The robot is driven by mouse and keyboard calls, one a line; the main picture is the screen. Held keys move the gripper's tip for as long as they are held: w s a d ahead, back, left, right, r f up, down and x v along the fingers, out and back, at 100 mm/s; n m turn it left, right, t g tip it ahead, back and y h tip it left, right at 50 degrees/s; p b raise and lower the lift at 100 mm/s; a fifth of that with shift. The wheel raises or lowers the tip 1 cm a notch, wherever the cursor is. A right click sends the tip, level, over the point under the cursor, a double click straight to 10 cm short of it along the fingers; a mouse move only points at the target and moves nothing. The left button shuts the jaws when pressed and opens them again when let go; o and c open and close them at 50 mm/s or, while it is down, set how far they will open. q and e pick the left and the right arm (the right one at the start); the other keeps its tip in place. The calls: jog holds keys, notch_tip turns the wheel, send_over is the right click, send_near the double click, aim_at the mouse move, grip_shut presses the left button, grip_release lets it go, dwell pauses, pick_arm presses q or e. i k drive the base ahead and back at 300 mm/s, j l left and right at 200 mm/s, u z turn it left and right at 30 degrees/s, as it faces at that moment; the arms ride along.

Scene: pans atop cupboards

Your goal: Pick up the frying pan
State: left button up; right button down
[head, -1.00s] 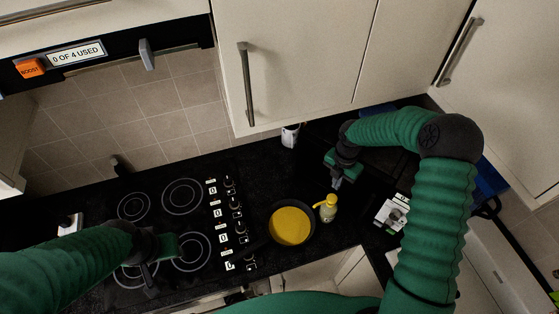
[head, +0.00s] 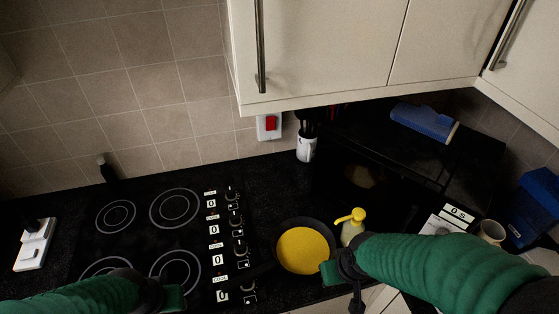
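The frying pan (head: 303,248) has a yellow inside and a dark rim. The finger gap of neither gripper shows clearly.
A yellow-topped pump bottle (head: 351,226) stands close to the pan's right side, beside my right arm. A white utensil pot (head: 306,147) stands behind. The hob (head: 150,240) is left. A cup (head: 491,232) and blue objects are right. Cupboards (head: 330,50) hang above.

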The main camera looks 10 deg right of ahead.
aim_at(299, 243)
jog(key=k+j+z, duration=0.25)
jog(key=k+j, duration=0.15)
jog(key=k+j+z, duration=0.2)
jog(key=k, duration=0.35)
jog(key=j, duration=0.05)
